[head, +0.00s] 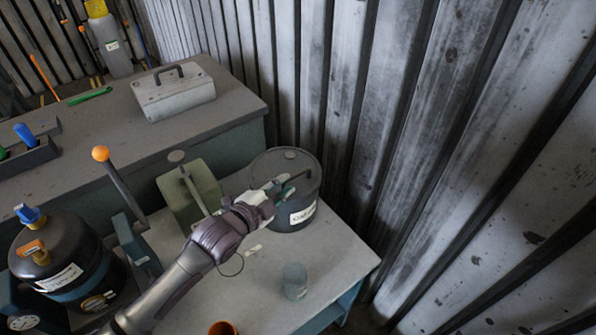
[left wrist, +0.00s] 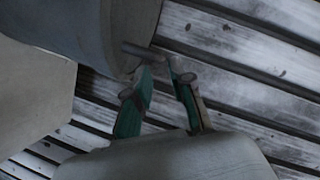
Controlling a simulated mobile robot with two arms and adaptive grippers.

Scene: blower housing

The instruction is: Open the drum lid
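The drum (head: 272,216) is a dark grey cylinder with a white label, upright at the back of the light table. Its lid (head: 284,160) lies flat on top, and a dark bar handle (head: 298,177) shows on the lid's right side. My left gripper (head: 284,184) is over the lid beside this handle. In the left wrist view its two green fingers (left wrist: 160,78) stand apart, with a grey bar (left wrist: 148,52) close to their tips; I cannot tell whether they touch it. The drum's side (left wrist: 85,22) fills the upper left there. My right gripper is not in view.
A corrugated metal wall (head: 430,140) rises close behind the drum. A translucent cup (head: 295,281) stands on the light table (head: 335,258). A black tank (head: 68,255) stands at the far left.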

